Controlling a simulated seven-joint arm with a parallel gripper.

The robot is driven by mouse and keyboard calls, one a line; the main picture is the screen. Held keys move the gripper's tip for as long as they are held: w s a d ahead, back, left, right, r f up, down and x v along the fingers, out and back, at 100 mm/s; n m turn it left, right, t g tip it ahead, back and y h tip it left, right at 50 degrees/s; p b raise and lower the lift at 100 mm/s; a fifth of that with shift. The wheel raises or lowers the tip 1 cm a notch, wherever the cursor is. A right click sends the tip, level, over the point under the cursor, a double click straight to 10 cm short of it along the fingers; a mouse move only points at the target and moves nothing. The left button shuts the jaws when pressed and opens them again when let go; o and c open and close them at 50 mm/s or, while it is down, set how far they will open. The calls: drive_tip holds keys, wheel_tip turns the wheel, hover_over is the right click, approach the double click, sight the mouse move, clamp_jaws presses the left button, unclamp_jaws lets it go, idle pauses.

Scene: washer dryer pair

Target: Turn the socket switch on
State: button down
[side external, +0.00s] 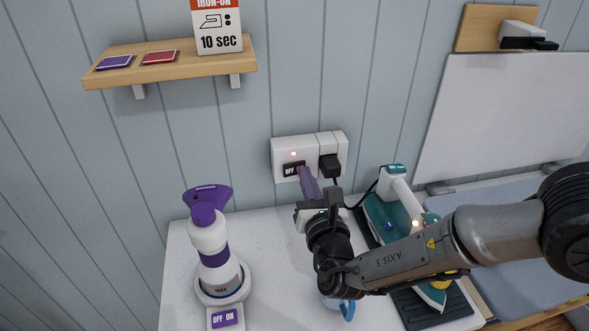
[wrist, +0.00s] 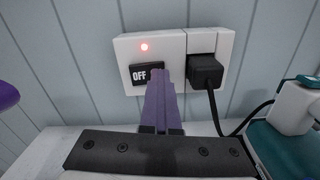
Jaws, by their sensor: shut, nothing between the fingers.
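The white wall socket (side external: 284,147) is on the panelled wall at the back of the counter. Its black rocker switch (side external: 290,169) shows "OFF" on the left half; in the wrist view this switch (wrist: 139,76) has its right part hidden behind my fingertips. I cannot tell whether the tips touch the switch.
A black plug (side external: 329,165) sits right of the switch, its cord running to the teal iron (side external: 376,216). A white and purple bottle (side external: 208,234) stands on a base at left. A wooden shelf (side external: 190,69) is above. The counter between bottle and arm is clear.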

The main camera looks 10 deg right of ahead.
drive_tip(key=shift+w+r, duration=0.1)
idle(0.4)
drive_tip(key=shift+s, duration=2.45)
drive_tip(key=s+r, duration=0.5)
drive_tip(key=r, duration=0.2)
